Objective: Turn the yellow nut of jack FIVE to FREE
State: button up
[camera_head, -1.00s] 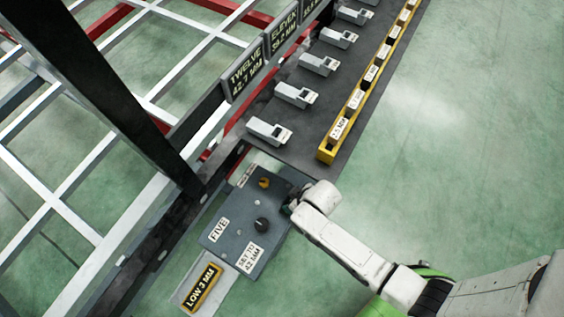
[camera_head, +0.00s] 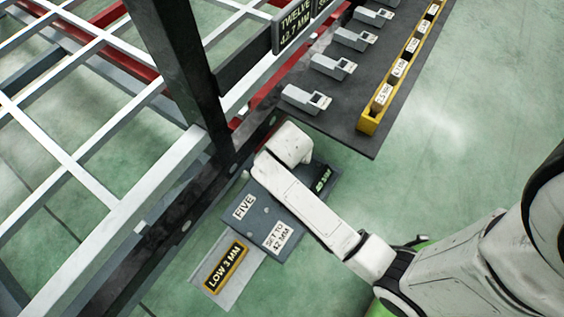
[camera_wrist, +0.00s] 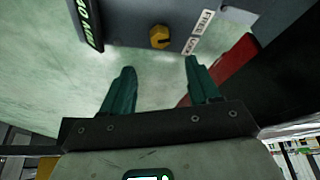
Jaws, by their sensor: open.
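Jack FIVE (camera_head: 268,216) is a grey box with a FIVE plate and a SET TO 42 MM label in the head view. My arm covers its upper part there, hiding the yellow nut and my gripper. In the wrist view the yellow nut (camera_wrist: 160,37) sits on the box's grey face, beside a white plate (camera_wrist: 199,31) reading FREE and LOCK. I cannot tell which word the nut points to. My gripper (camera_wrist: 159,68) is open and empty. Its two green fingers are apart, just short of the nut, which lies between their lines and is not touched.
A dark display with green text (camera_wrist: 90,22) sticks out at the box's left in the wrist view. A LOW 3 MM sign (camera_head: 226,268) lies by the jack. A dark frame post (camera_head: 185,75) and rails stand left. A bench (camera_head: 345,125) holds grey blocks and a yellow rack (camera_head: 369,121).

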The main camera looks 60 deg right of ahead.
jog(key=b+x, duration=0.5)
jog(key=x, duration=0.5)
jog(key=shift+f, duration=0.25)
jog(key=shift+c, duration=0.2)
